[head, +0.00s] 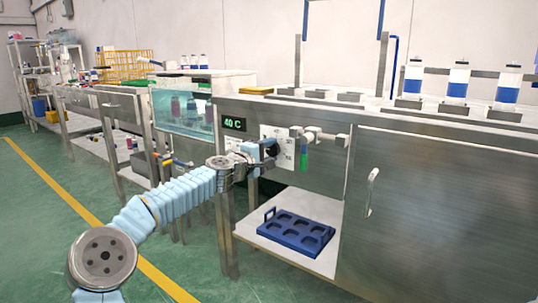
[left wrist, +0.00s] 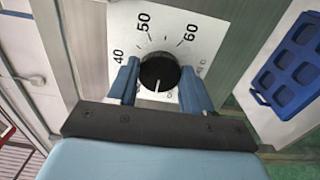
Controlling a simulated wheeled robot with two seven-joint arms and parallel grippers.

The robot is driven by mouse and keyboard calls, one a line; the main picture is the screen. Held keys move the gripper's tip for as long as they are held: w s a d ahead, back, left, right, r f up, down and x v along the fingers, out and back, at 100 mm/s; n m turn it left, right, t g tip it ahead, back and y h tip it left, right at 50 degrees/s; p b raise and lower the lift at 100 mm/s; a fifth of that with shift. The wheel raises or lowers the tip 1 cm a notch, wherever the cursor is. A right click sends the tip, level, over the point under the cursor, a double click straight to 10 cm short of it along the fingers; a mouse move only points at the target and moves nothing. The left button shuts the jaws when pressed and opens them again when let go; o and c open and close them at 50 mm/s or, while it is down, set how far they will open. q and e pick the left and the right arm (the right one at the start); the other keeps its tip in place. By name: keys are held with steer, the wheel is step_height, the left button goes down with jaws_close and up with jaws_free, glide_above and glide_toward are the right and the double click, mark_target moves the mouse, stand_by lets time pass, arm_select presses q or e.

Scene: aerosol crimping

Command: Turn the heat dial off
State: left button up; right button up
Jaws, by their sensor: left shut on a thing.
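The heat dial is a round black knob (left wrist: 159,72) with a white pointer line, on a white plate (left wrist: 200,25) marked 40, 50 and 60. In the left wrist view the pointer line is at the knob's lower side, toward partly hidden lettering. My left gripper (left wrist: 160,85) has its two blue fingers on either side of the knob and is shut on it. In the head view the left gripper (head: 268,150) reaches the dial plate (head: 290,150) on the bench front. A display (head: 233,124) beside it reads 40 C. My right gripper is not in view.
A blue tray (head: 298,232) lies on the shelf below. A water bath (head: 185,110) stands to the left. Bottles (head: 459,80) stand on the bench top. A cabinet door handle (head: 371,190) sticks out at right.

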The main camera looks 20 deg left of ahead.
arm_select(q)
steer(key=n, duration=0.5)
steer(key=shift+a+n, duration=0.1)
steer(key=shift+n, duration=0.2)
stand_by(0.5)
steer(key=o, duration=1)
steer(key=shift+o, duration=0.2)
steer(key=b+v, duration=0.3)
steer(key=v, duration=1)
steer(key=shift+s+b, duration=0.35)
